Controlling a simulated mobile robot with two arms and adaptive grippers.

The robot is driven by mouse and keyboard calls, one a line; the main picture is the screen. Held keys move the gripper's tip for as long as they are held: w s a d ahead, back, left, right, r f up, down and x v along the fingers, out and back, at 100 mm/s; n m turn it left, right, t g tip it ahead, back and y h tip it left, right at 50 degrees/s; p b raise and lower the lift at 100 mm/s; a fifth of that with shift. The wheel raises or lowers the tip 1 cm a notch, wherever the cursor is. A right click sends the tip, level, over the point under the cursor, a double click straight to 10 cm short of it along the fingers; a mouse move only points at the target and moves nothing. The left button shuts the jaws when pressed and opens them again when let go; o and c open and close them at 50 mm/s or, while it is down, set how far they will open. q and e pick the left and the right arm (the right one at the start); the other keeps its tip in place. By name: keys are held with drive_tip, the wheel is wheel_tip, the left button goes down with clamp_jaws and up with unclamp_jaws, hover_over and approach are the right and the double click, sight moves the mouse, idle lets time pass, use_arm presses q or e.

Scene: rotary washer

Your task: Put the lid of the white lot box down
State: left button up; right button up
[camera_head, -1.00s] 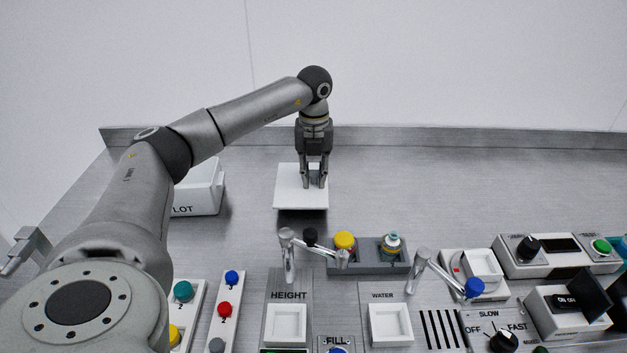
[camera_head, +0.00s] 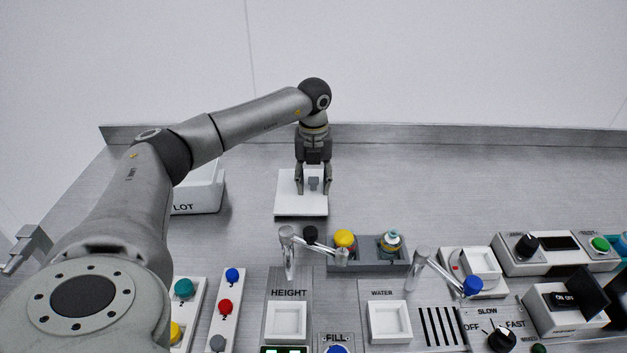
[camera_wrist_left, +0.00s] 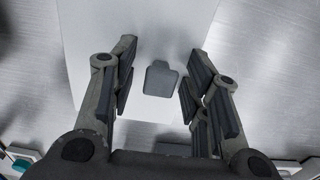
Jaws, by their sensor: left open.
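The white lid (camera_head: 290,205) lies on the bench behind the grey two-well holder, and it also shows in the left wrist view (camera_wrist_left: 85,45). A small grey knob (camera_head: 313,184) stands on it and shows between the fingers in the left wrist view (camera_wrist_left: 161,79). My left gripper (camera_head: 313,190) is open around the knob, with a gap on each side (camera_wrist_left: 155,85). The white lot box (camera_head: 200,192), marked LOT, stands to the left, partly hidden behind my left arm.
The grey holder (camera_head: 367,268) with a yellow-topped item (camera_head: 345,239) and a small bottle (camera_head: 391,242) is just in front of the lid. Metal levers (camera_head: 288,250) and control panels (camera_head: 287,320) fill the front. The bench right of the lid is clear.

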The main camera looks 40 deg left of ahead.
use_arm(q)
wheel_tip(320, 180, up, 12)
drive_tip(key=shift+r+b, duration=0.2)
drive_tip(key=shift+b, duration=0.25)
idle(0.4)
